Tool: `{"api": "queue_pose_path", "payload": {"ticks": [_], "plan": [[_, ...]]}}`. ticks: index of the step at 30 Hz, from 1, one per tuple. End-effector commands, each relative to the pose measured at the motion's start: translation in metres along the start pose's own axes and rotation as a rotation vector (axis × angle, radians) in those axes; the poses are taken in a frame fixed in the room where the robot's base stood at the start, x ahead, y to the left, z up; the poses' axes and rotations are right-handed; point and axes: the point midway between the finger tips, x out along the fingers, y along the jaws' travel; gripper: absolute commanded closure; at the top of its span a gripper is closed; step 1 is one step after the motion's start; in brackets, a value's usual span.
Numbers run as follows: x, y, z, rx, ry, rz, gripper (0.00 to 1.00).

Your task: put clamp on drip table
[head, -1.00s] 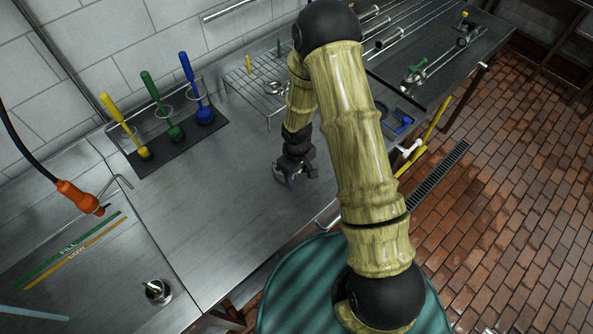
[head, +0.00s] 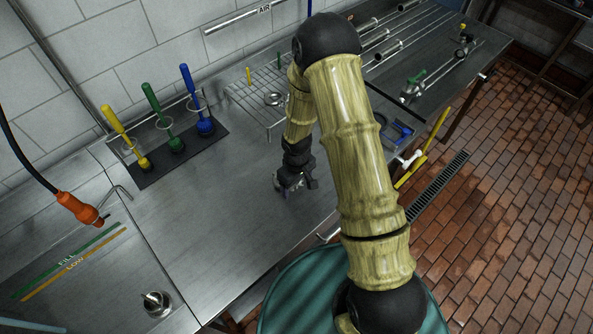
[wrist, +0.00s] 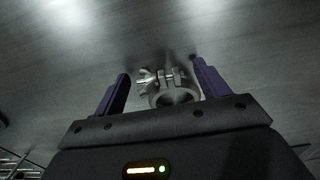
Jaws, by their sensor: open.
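A metal ring clamp with a wing nut (wrist: 172,92) shows in the wrist view, lying on the steel bench (head: 215,215). It sits between my gripper's two purple fingers, with a gap on each side. My gripper (wrist: 160,85) is open and holds nothing. In the head view my gripper (head: 288,186) is low over the bench, and it hides the clamp there. A wire rack (head: 270,92) stands on the bench behind it. A dark metal table (head: 440,60) with rails and pipe parts is at upper right. I cannot tell which surface is the drip table.
Yellow, green and blue brushes (head: 163,125) stand in a holder at the back left. An orange-handled hose (head: 78,208) hangs at left. A blue tray (head: 400,132) lies right of my arm. The bench left of my gripper is clear.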

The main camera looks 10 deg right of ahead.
Motion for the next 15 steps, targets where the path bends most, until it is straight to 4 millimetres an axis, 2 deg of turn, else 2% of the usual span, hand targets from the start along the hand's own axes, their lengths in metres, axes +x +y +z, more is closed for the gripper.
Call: {"api": "queue_pose_path", "payload": {"ticks": [5, 15], "plan": [[-0.018, 0.001, -0.001, 0.001, 0.004, 0.001, 0.26], [-0.07, 0.001, 0.0, 0.002, 0.003, 0.002, 0.26]]}}
